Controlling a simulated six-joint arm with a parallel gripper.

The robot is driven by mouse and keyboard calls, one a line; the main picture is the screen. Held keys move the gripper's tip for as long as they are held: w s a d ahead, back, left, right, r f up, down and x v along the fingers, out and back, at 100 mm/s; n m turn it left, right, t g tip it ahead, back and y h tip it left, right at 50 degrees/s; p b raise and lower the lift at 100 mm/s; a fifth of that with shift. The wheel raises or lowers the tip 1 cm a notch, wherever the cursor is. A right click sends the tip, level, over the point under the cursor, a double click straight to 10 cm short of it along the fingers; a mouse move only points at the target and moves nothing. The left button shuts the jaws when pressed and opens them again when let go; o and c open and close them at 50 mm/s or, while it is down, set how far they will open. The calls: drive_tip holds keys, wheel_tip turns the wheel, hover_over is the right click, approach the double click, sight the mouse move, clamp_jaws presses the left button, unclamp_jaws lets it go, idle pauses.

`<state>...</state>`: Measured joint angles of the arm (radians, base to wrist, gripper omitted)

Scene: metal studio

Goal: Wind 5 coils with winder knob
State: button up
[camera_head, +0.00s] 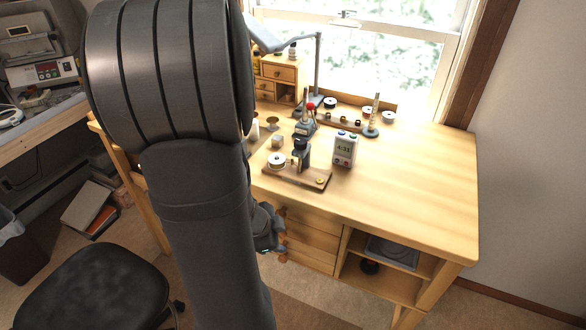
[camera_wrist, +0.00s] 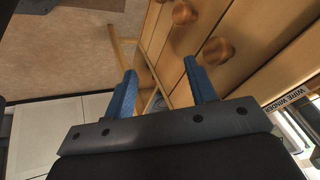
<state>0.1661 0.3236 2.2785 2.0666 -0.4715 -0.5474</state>
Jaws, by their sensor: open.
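A winder on a wooden base (camera_head: 312,179) stands near the front edge of the desk. It carries a white spool (camera_head: 276,160) at its left, a dark upright post (camera_head: 301,152) and a small pale knob (camera_head: 320,181) at the base's right end. I cannot tell which part is the winder knob. My gripper (camera_head: 268,232) is below the desktop by the drawer fronts, apart from the winder. In the wrist view its two blue fingers (camera_wrist: 163,88) are spread and empty, with round wooden drawer knobs (camera_wrist: 216,51) beyond them. The winder's handle side is partly unclear.
A red-tipped tool (camera_head: 308,116), a small grey block (camera_head: 278,141) and a spool rack (camera_head: 345,118) are behind. The desk's right side (camera_head: 420,170) is clear. A black stool (camera_head: 90,290) stands at lower left.

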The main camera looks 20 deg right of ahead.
wheel_tip(320, 180, up, 6)
drive_tip(key=d+n+t+h, duration=0.1)
drive_tip(key=d+n+h, duration=0.1)
drive_tip(key=n+h, duration=0.35)
drive_tip(key=n+t+h, duration=0.4)
drive_tip(key=t, duration=0.2)
approach(304, 140)
drive_tip(key=shift+m+h, duration=0.25)
drive_tip(key=x, duration=0.7)
drive_tip(key=f+x, duration=0.1)
drive_tip(key=x, duration=0.3)
drive_tip(key=shift+w+f, duration=0.1)
drive_tip(key=shift+w, duration=0.35)
drive_tip(key=c, duration=1)
